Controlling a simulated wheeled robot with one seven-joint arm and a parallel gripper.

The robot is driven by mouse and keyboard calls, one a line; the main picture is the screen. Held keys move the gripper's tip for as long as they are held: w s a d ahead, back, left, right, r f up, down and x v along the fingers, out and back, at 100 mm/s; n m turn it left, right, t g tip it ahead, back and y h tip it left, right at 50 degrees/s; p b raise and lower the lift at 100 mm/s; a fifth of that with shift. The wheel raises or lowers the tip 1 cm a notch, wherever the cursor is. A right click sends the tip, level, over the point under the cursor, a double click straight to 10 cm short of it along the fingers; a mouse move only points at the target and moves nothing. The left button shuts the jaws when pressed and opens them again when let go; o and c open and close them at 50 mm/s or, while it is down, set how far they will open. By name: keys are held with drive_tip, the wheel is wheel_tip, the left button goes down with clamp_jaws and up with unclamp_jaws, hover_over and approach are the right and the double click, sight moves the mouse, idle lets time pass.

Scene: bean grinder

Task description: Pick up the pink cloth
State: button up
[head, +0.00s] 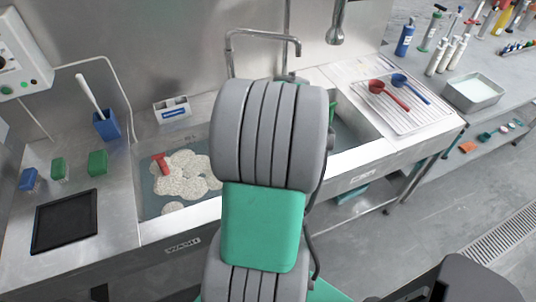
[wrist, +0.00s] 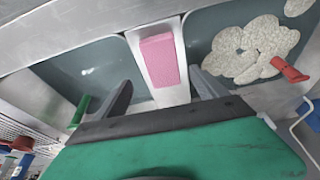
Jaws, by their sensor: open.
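The pink cloth (wrist: 159,61) shows in the wrist view as a flat, textured rectangle. It lies on the pale divider (wrist: 168,95) between two sink basins. In the head view it is hidden behind my arm. My gripper (wrist: 163,88) is open, with its two dark fingers spread on either side of the divider in the picture. The cloth appears ahead of the fingertips, between their lines, and nothing is held. I cannot tell the exact height of the fingers above the divider.
The left basin (head: 154,200) holds several foamy clumps (head: 183,182) and a red-handled tool (head: 161,161). A faucet (head: 262,36) stands behind the sink. A green-handled item (wrist: 80,109) lies near the other basin (wrist: 88,72). A drainboard (head: 385,98) with red and blue scoops is at right.

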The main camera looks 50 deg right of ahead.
drive_tip(key=p+x, duration=0.1)
drive_tip(key=x, duration=0.5)
drive_tip(key=shift+w+a+f+p, duration=0.1)
drive_tip(key=shift+w+f+p, duration=0.2)
drive_tip(key=shift+f, duration=0.1)
drive_tip(key=c, duration=1.4)
drive_tip(key=shift+c, duration=0.2)
drive_tip(key=shift+r, duration=0.15)
drive_tip(key=shift+r+b, duration=0.3)
drive_tip(key=b+v, duration=0.1)
drive_tip(key=v, duration=0.2)
drive_tip(key=shift+w, duration=0.1)
drive_tip(key=s+a+r+b, duration=0.2)
drive_tip(key=s+a+r, duration=0.7)
drive_tip(key=s, duration=0.1)
drive_tip(key=shift+s+r, duration=0.15)
drive_tip(key=shift+r, duration=0.05)
